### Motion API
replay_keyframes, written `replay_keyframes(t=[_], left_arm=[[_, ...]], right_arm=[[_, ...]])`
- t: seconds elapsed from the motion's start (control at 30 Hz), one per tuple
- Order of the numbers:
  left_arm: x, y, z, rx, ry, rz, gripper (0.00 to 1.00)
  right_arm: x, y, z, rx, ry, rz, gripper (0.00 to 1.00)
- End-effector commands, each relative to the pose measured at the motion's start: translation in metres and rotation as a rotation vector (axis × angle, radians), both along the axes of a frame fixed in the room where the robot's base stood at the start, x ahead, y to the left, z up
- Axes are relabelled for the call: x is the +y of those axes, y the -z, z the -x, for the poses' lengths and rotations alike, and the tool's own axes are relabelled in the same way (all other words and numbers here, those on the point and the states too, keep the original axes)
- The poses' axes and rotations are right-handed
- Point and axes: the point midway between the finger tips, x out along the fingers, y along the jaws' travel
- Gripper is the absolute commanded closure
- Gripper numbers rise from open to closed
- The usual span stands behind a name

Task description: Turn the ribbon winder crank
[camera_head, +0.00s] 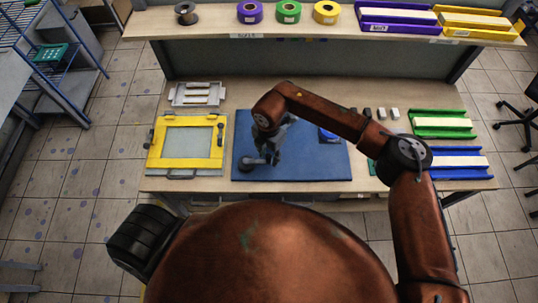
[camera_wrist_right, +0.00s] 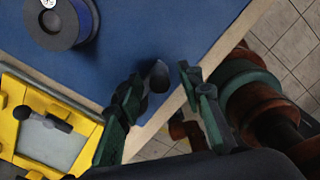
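A dark grey crank handle (camera_wrist_right: 159,76) stands up near the front edge of the blue mat (camera_head: 338,169). In the right wrist view it is between the two fingers of my right gripper (camera_wrist_right: 163,82), which are apart, with gaps visible beside it. In the head view my right gripper (camera_head: 268,158) reaches down over the left part of the mat and hides much of what is beneath. A blue and dark grey spool (camera_wrist_right: 62,20) shows beyond the handle in the wrist view. My left gripper is not in view.
A yellow-edged frame (camera_head: 153,157) lies left of the mat, with a grey rack (camera_head: 178,102) behind it. Green (camera_head: 440,135) and blue (camera_head: 478,173) trays are at the right. A shelf (camera_head: 350,33) with spools and trays runs along the back.

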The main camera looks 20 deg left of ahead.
Motion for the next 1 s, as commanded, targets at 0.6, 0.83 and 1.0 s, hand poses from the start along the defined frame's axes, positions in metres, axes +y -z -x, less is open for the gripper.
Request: replay_keyframes(t=[0.6, 0.83, 1.0], left_arm=[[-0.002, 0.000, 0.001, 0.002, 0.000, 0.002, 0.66], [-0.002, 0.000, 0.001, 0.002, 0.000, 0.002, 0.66], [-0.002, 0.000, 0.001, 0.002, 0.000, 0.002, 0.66]], right_arm=[[0.000, -0.105, -0.001, -0.002, 0.000, 0.001, 0.66], [0.000, -0.118, 0.000, 0.001, 0.000, 0.000, 0.66], [0.000, -0.118, 0.000, 0.001, 0.000, 0.001, 0.66]])
